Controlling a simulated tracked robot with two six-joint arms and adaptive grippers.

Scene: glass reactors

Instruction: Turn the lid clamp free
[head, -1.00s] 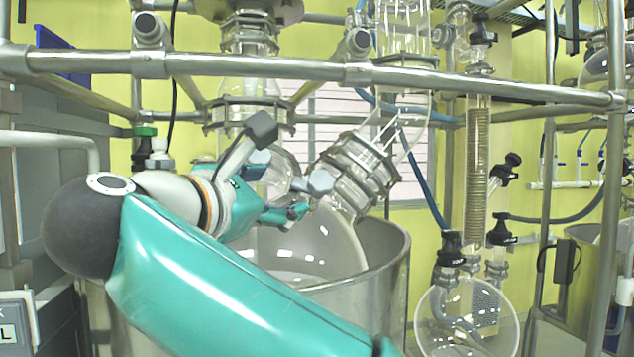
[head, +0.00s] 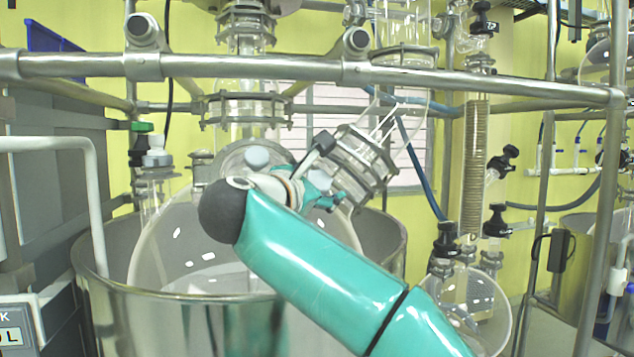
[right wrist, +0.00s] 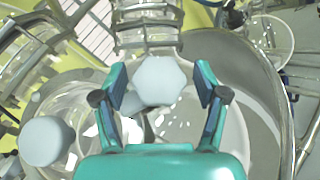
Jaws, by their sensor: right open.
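In the right wrist view a pale grey, faceted knob (right wrist: 160,80) shows between the fingers of my right gripper (right wrist: 162,72). The fingers are open, one to each side of it in the picture. Just beyond is a metal clamp ring (right wrist: 148,42) around a glass neck. A second grey knob (right wrist: 45,140) sits at the left, outside the fingers. In the head view my right gripper (head: 328,197) is small, beside the tilted glass neck (head: 362,158), with the knob there mostly hidden. Another grey knob (head: 257,158) shows above my arm.
A large round glass vessel (head: 165,250) sits in a steel pot (head: 130,300). Metal frame bars (head: 250,68) cross above and in front. A smaller round flask (head: 485,300) stands at right. Glass columns and clamp rings (head: 245,110) crowd the space above the vessel.

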